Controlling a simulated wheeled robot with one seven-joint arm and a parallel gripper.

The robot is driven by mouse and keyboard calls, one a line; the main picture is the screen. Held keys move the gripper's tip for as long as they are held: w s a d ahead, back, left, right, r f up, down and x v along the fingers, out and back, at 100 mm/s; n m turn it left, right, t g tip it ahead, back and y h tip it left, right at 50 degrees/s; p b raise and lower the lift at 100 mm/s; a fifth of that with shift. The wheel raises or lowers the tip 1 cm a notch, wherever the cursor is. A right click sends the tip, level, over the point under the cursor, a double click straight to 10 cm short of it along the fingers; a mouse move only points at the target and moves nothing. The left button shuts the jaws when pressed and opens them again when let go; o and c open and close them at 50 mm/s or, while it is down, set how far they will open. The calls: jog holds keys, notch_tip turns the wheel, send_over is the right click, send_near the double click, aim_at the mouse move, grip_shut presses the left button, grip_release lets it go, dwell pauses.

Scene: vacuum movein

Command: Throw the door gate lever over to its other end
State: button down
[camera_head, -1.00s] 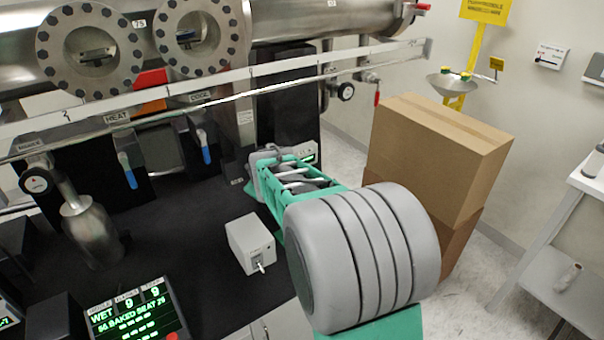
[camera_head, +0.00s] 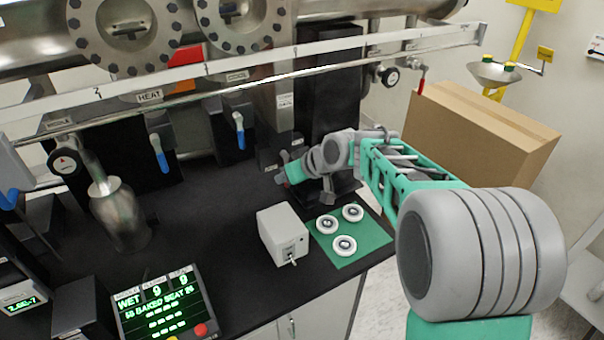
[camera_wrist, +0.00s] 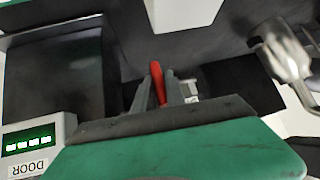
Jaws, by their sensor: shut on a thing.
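The door gate lever (camera_wrist: 157,78) shows as a red handle in the wrist view, between the two grey fingers of my gripper (camera_wrist: 162,90). The fingers are shut on it. A DOOR label (camera_wrist: 27,168) under a small green display is at the lower left of that view. In the head view my gripper (camera_head: 283,178) reaches in low at the back of the black bench, beside a dark upright block. The lever cannot be made out there, and my wrist and gripper cover that spot.
A grey box with a toggle switch (camera_head: 283,236) stands on the bench (camera_head: 215,235) in front of my gripper. A green mat (camera_head: 372,238) with three white discs lies beside it. Two blue-handled valves (camera_head: 160,155) hang to the left. A cardboard box (camera_head: 480,140) stands at the right.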

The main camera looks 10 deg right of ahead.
jog(key=shift+s+a, duration=0.15)
jog(key=shift+a, duration=0.25)
jog(key=c, duration=1.4)
grip_release()
jog(key=shift+a, duration=0.15)
jog(key=shift+c, duration=0.2)
jog(key=shift+d, duration=0.3)
jog(key=shift+s+d+r, duration=0.1)
jog(key=shift+d+r, duration=0.1)
jog(key=shift+r, duration=0.1)
jog(key=b+v, duration=0.1)
jog(key=v, duration=0.6)
jog(key=shift+s+a, duration=0.1)
